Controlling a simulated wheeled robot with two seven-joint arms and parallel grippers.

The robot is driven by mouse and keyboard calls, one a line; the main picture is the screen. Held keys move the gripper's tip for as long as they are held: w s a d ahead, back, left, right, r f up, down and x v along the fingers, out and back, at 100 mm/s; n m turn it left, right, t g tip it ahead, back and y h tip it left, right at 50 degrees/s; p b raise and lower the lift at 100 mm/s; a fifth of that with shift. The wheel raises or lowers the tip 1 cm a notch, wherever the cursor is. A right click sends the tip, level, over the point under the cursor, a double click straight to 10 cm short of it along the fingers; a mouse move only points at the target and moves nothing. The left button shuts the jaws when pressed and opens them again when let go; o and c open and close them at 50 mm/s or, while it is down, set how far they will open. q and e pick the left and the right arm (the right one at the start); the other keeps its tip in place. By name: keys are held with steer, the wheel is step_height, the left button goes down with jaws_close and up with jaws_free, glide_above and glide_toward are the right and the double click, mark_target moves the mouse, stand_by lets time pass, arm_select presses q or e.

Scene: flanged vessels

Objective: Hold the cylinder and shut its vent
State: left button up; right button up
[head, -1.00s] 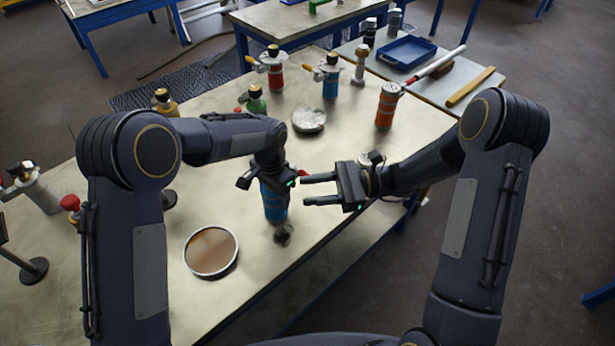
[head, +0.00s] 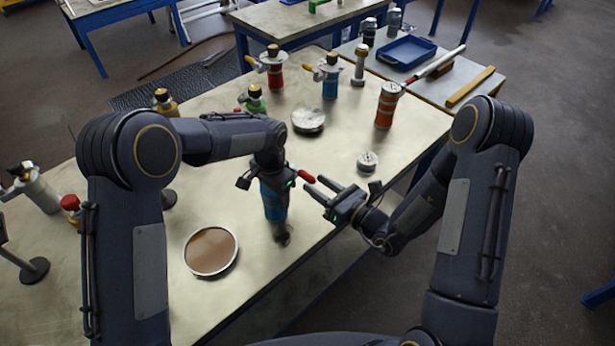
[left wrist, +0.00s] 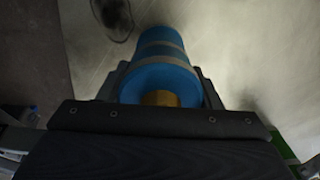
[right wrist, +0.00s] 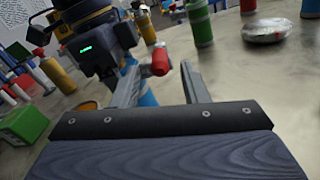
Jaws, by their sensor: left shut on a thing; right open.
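The blue cylinder (head: 274,202) is upright near the table's front edge. My left gripper (head: 268,180) is shut around its upper part and hides its top. The left wrist view shows the blue body (left wrist: 163,58) between the fingers, with a brass-coloured part (left wrist: 160,98) at the near end. A red vent handle (head: 306,176) sticks out to the right of my left gripper. My right gripper (head: 317,184) is open and points at the handle from the right. In the right wrist view the handle (right wrist: 160,60) appears between the fingertips, apparently just beyond them; contact cannot be told.
A round dish (head: 211,250) lies left of the cylinder. A small round gauge-like piece (head: 367,161) stands to the right, and an orange cylinder (head: 387,105) behind it. A silver dish (head: 308,120) and several other vessels stand farther back.

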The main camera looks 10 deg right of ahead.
mark_target(315, 183)
steer(key=shift+x, duration=2.15)
steer(key=shift+c, duration=0.2)
jaws_close()
